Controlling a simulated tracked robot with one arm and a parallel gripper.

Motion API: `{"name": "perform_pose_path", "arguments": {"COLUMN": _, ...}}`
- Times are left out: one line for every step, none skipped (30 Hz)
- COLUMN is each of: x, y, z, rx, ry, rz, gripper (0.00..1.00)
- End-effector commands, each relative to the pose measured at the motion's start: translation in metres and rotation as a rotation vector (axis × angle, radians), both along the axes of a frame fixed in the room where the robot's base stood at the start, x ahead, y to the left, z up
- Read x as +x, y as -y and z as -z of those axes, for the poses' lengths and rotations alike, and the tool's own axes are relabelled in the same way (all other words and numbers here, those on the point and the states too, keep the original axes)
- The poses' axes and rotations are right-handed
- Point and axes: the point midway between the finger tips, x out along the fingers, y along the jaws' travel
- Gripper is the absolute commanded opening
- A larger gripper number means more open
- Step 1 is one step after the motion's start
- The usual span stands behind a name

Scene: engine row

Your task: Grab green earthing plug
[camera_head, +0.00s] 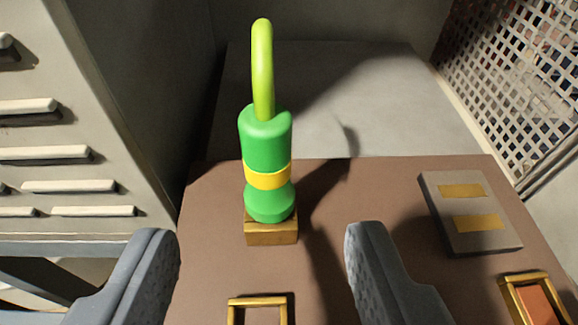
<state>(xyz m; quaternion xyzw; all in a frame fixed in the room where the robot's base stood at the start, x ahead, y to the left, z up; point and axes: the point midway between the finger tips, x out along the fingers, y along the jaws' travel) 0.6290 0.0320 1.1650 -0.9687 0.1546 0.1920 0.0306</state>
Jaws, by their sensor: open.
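The green earthing plug (268,145) stands upright on a small brass block (271,231) on a brown surface. It has a yellow band around its lower part and a yellow-green cable or loop rising from its top. My gripper (262,240) is open, with one grey finger at the lower left and the other at the lower right. The plug is seen between and beyond the fingertips, and neither finger touches it.
The brown panel (215,225) carries a grey block with two brass strips (470,212) at right and brass frames (258,303) (537,300) near the front. A louvred grey cabinet (80,120) stands at left, a mesh screen (515,75) at right.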

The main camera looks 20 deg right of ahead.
Motion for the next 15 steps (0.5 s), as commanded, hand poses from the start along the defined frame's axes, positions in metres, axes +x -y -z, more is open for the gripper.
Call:
{"name": "perform_pose_path", "arguments": {"x": 0.007, "y": 0.003, "z": 0.004, "rx": 0.001, "ry": -0.003, "rz": 0.002, "gripper": 0.50}}
{"name": "perform_pose_path", "arguments": {"x": 0.011, "y": 0.004, "z": 0.006, "rx": 0.001, "ry": -0.004, "rz": 0.001, "gripper": 0.50}}
{"name": "perform_pose_path", "arguments": {"x": 0.016, "y": 0.006, "z": 0.008, "rx": 0.001, "ry": -0.004, "rz": 0.001, "gripper": 0.50}}
{"name": "perform_pose_path", "arguments": {"x": 0.020, "y": 0.007, "z": 0.010, "rx": 0.001, "ry": -0.004, "rz": 0.002, "gripper": 0.50}}
{"name": "perform_pose_path", "arguments": {"x": 0.024, "y": 0.009, "z": 0.011, "rx": -0.001, "ry": -0.003, "rz": 0.001, "gripper": 0.50}}
{"name": "perform_pose_path", "arguments": {"x": 0.028, "y": 0.011, "z": 0.013, "rx": 0.000, "ry": -0.003, "rz": 0.002, "gripper": 0.50}}
{"name": "perform_pose_path", "arguments": {"x": 0.032, "y": 0.012, "z": 0.015, "rx": 0.000, "ry": -0.002, "rz": 0.002, "gripper": 0.50}}
{"name": "perform_pose_path", "arguments": {"x": 0.036, "y": 0.013, "z": 0.017, "rx": 0.000, "ry": -0.002, "rz": 0.002, "gripper": 0.50}}
{"name": "perform_pose_path", "arguments": {"x": 0.041, "y": 0.015, "z": 0.019, "rx": 0.000, "ry": -0.002, "rz": 0.001, "gripper": 0.50}}
{"name": "perform_pose_path", "arguments": {"x": 0.045, "y": 0.016, "z": 0.020, "rx": -0.001, "ry": -0.002, "rz": 0.001, "gripper": 0.50}}
{"name": "perform_pose_path", "arguments": {"x": 0.048, "y": 0.016, "z": 0.021, "rx": 0.000, "ry": -0.002, "rz": 0.000, "gripper": 0.50}}
{"name": "perform_pose_path", "arguments": {"x": 0.052, "y": 0.017, "z": 0.023, "rx": 0.000, "ry": -0.001, "rz": -0.001, "gripper": 0.50}}
{"name": "perform_pose_path", "arguments": {"x": 0.054, "y": 0.018, "z": 0.024, "rx": 0.000, "ry": -0.001, "rz": -0.001, "gripper": 0.50}}
{"name": "perform_pose_path", "arguments": {"x": 0.056, "y": 0.018, "z": 0.025, "rx": 0.000, "ry": -0.001, "rz": -0.001, "gripper": 0.50}}
{"name": "perform_pose_path", "arguments": {"x": 0.058, "y": 0.019, "z": 0.025, "rx": -0.001, "ry": 0.000, "rz": -0.001, "gripper": 0.50}}
